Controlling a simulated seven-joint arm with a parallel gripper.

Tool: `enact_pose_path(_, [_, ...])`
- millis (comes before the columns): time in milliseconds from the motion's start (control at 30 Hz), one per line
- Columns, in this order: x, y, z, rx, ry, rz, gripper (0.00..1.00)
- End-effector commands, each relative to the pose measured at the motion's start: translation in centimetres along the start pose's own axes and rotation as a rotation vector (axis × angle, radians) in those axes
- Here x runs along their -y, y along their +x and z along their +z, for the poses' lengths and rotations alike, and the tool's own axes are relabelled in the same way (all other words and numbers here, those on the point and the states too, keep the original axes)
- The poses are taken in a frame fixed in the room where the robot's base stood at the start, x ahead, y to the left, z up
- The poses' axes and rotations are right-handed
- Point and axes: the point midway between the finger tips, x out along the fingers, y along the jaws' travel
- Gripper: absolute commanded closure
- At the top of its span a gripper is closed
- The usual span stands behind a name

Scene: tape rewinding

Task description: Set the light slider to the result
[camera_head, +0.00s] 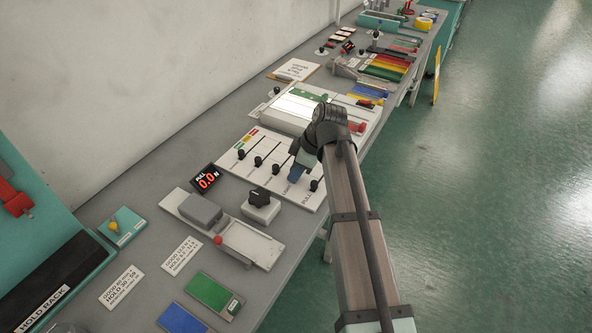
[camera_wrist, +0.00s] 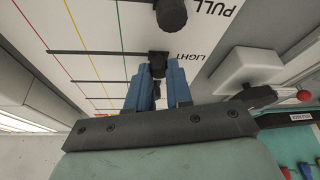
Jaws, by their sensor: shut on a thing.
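The white slider panel (camera_head: 270,150) lies on the bench with several black knobs in parallel slots. The light slider knob (camera_wrist: 159,59) is black and sits beside the printed word LIGHT in the wrist view, at the label end of its dark slot. My gripper (camera_head: 296,171) is low over the panel's right part. In the wrist view the blue fingers of my gripper (camera_wrist: 158,90) are closed around the lower part of this knob. The fingers hide part of the grip. The pull slider knob (camera_head: 314,185) stands next to it, also in the wrist view (camera_wrist: 171,14).
A red-digit display (camera_head: 206,179) reads 0.0 N. A black rotary knob on a white block (camera_head: 261,207) and a tray with a grey block (camera_head: 200,210) stand nearer. A white machine with a red part (camera_head: 355,127) stands just beyond the panel.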

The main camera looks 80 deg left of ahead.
Motion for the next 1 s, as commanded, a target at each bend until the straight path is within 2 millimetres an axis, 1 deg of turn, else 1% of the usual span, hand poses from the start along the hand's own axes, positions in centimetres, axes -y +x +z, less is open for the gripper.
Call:
enact_pose_path(67, [-0.2,0.0,0.0,0.000,0.000,0.000,1.00])
enact_pose_path(167, [-1.1,-0.1,0.2,0.000,0.001,0.000,1.00])
enact_pose_path(267, [-3.0,-0.3,0.7,0.001,0.002,0.001,1.00])
enact_pose_path(400, [-6.1,-0.7,1.6,0.002,0.002,0.000,1.00])
enact_pose_path(500, [-7.6,-0.9,2.1,0.001,0.001,0.000,1.00])
enact_pose_path(567, [-7.8,-0.9,2.3,0.001,0.001,0.000,1.00])
enact_pose_path(800, [-7.7,-0.9,2.3,0.001,0.000,0.000,1.00])
enact_pose_path(833, [-7.7,-0.9,2.3,0.001,0.000,0.000,0.79])
enact_pose_path(1000, [-7.6,-0.9,2.3,0.001,0.000,-0.001,0.63])
